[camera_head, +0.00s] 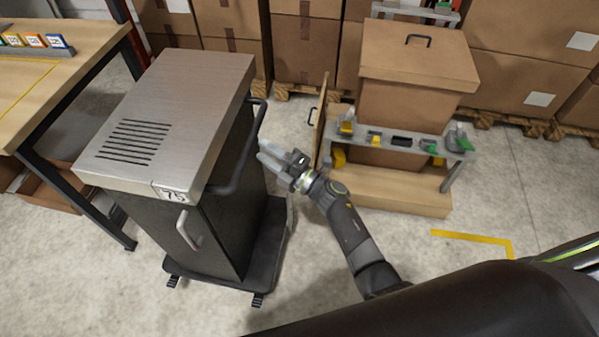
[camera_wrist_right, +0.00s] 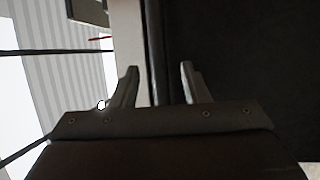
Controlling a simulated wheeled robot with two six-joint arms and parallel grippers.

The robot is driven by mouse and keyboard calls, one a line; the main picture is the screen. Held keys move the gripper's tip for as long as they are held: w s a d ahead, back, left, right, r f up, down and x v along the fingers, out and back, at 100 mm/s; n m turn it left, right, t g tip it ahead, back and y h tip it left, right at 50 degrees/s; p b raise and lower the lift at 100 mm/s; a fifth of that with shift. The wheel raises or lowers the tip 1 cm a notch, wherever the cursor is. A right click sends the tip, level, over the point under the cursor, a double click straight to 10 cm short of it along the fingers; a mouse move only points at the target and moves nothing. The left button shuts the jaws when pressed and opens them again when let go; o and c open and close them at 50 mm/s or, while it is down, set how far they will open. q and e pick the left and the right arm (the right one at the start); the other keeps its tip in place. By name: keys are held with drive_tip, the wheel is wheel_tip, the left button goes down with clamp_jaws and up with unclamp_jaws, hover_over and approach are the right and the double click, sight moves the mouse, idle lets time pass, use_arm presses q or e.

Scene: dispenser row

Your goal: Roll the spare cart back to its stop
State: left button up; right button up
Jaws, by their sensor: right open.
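A cart (camera_head: 150,115) with a brushed steel top, vent slots, a dark body and a "75" label stands on casters at left centre. Its dark push bar (camera_head: 252,150) runs along its right side. My right gripper (camera_head: 266,155) is open and empty, close beside that bar. In the right wrist view my gripper (camera_wrist_right: 159,70) has its two fingers apart, with a dark upright bar (camera_wrist_right: 154,45) in line with the gap; I cannot tell whether they touch. My left gripper is not in view. I cannot make out a stop for the cart.
A wooden workbench (camera_head: 95,40) stands close to the cart's left. A brown lidded bin (camera_head: 415,80) and a small rack with coloured items (camera_head: 400,140) stand at right on a wooden platform (camera_head: 400,194). A yellow floor mark (camera_head: 470,238) lies at lower right. Boxes on pallets line the back.

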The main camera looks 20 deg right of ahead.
drive_tip(key=b+v, duration=0.1)
drive_tip(key=v, duration=1)
drive_tip(key=shift+s, duration=0.25)
drive_tip(key=shift+d+f, duration=0.1)
